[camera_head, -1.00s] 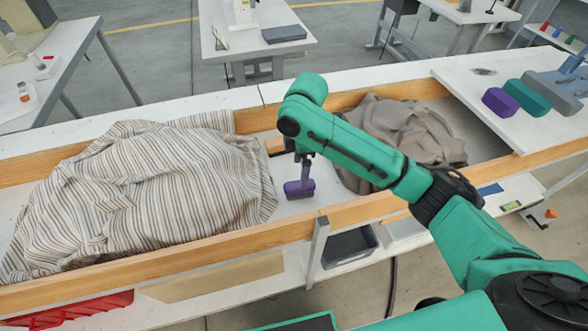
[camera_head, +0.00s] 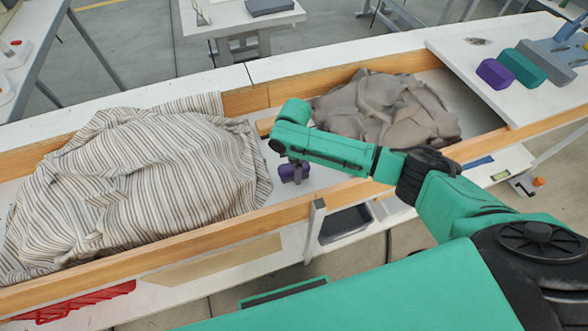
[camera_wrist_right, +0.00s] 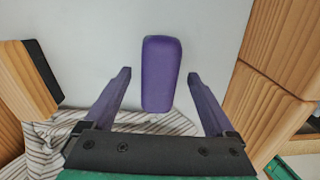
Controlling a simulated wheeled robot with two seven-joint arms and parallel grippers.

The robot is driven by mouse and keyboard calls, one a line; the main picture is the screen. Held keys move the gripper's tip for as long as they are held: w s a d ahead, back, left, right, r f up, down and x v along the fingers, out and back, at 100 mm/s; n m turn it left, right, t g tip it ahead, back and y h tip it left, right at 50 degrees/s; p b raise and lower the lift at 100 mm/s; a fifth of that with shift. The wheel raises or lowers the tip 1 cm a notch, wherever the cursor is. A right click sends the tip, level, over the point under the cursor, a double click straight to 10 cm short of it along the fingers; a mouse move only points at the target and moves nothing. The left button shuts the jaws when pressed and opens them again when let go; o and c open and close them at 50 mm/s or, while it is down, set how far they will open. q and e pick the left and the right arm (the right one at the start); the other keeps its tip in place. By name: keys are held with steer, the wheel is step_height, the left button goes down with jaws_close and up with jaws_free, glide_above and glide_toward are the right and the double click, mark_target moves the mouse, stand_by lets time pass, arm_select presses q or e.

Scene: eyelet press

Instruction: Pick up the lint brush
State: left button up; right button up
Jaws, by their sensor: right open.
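A purple rounded block, which I take to be the lint brush (camera_head: 290,174), lies on the white floor of a wooden-sided trough, right of the striped cloth. In the right wrist view the brush (camera_wrist_right: 161,72) stands between my two finger lines, with a gap on each side. My right gripper (camera_head: 297,163) is open above it, fingers pointing down, one to each side. The gripper and wrist partly hide the brush in the head view. I cannot tell how far the fingertips are above the floor. My left gripper is not in view.
Striped cloth (camera_head: 130,190) fills the trough's left part; a grey-brown cloth (camera_head: 390,110) lies to the right. A wooden piece with a black face (camera_wrist_right: 25,85) is close on the wrist view's left. Purple (camera_head: 494,74) and teal (camera_head: 523,67) blocks sit on the right-hand board.

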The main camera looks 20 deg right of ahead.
jaws_close()
step_height(320, 180, up, 20)
stand_by(0.5)
